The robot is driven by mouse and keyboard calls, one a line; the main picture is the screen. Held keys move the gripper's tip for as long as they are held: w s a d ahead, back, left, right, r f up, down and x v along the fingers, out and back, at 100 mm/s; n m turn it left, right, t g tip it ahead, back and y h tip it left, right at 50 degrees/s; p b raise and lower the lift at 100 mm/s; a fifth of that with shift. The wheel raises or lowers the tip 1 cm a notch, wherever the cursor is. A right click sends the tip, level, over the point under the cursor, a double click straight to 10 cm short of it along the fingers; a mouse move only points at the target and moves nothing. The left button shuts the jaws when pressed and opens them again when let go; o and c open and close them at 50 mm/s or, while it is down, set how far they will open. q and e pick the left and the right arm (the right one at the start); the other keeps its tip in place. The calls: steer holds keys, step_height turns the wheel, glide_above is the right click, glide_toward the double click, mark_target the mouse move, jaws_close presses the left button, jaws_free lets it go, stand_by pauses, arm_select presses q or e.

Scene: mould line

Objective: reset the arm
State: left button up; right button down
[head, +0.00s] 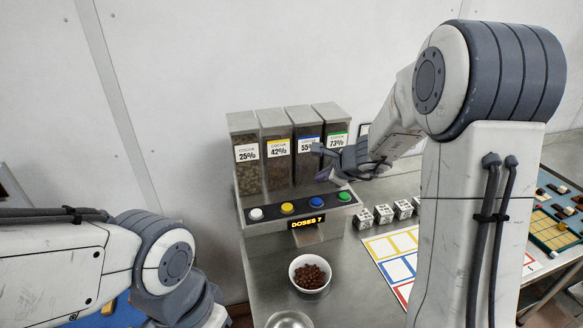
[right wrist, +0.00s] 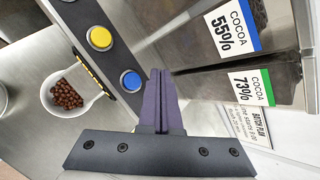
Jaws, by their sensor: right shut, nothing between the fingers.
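My right arm (head: 487,180) rises on the right in the head view and reaches left. Its gripper (head: 322,162) hangs above the button panel, in front of the 55% and 73% cocoa hoppers. In the right wrist view the gripper's two dark fingers (right wrist: 160,74) lie together with nothing between them. Beyond them show the blue button (right wrist: 131,80) and the yellow button (right wrist: 100,38). My left arm (head: 165,265) shows at the lower left of the head view; its gripper is out of sight.
The dispenser (head: 290,225) has several hoppers and coloured buttons, and its display reads DOSES 7. A white bowl (head: 298,286) of brown pieces stands below the spout. Several white cubes (head: 384,214) and a colour-framed sheet (head: 381,247) lie to the right.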

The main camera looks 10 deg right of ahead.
steer(key=s+a+f+n+g+y+b, duration=0.1)
steer(key=s+a+n+g+y+b, duration=0.15)
steer(key=s+a+n, duration=0.7)
steer(key=s+a+f+n+g+y+b, duration=0.1)
steer(key=s+a+n+g+y+b, duration=0.15)
steer(key=s+a+n, duration=0.65)
steer(key=s+f+n+g+h+b, duration=0.1)
steer(key=s+f+n+g+h, duration=0.1)
steer(key=s+n, duration=0.4)
steer(key=s+f+n+g+h+b, duration=0.2)
steer(key=s+f+n+h, duration=0.2)
steer(key=s+n, duration=0.3)
steer(key=s, duration=0.4)
steer(key=shift+f, duration=0.3)
